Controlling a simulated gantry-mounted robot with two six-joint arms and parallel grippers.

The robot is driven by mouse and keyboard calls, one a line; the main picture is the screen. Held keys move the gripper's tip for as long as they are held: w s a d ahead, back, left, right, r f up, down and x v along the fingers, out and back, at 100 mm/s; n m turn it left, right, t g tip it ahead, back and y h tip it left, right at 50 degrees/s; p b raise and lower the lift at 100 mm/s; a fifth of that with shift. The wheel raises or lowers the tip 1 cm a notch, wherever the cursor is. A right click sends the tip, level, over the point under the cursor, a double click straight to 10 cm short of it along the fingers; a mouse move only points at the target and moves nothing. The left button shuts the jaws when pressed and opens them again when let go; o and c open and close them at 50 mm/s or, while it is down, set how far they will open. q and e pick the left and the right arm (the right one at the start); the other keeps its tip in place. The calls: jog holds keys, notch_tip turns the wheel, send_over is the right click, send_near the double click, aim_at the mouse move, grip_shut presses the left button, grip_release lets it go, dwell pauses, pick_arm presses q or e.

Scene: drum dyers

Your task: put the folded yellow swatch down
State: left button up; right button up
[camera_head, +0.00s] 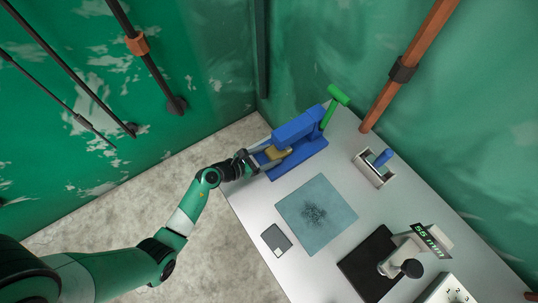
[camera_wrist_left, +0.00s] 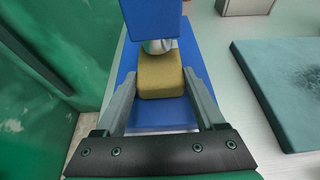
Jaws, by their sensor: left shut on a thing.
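The folded yellow swatch (camera_head: 277,153) is at the blue press (camera_head: 297,129), over its base and under its upper block. In the left wrist view the swatch (camera_wrist_left: 161,78) is a thick mustard-yellow pad between my two fingers, with the press's pale round foot (camera_wrist_left: 159,46) just above its far end. My left gripper (camera_wrist_left: 160,88) is shut on the swatch; in the head view the gripper (camera_head: 259,158) reaches in from the left over the table edge. I cannot tell whether the swatch touches the blue base (camera_wrist_left: 165,115). My right gripper is not in view.
A green lever (camera_head: 334,105) stands at the press's far side. A teal mat (camera_head: 328,188) with a dark stain lies in front of the press. A small grey card (camera_head: 276,240), a blue-handled holder (camera_head: 372,170) and a gauge reading 55 mm (camera_head: 428,238) stand on the white table.

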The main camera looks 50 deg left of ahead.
pick_arm(q)
jog(key=o, duration=1.3)
jog(key=shift+f, duration=0.1)
jog(key=shift+r, duration=0.2)
jog(key=shift+s+a+r+p, duration=0.1)
jog(key=shift+s+r+p, duration=0.05)
jog(key=shift+s+p, duration=0.2)
jog(key=p+v, duration=0.2)
jog(key=v, duration=0.9)
jog(key=shift+s, duration=0.1)
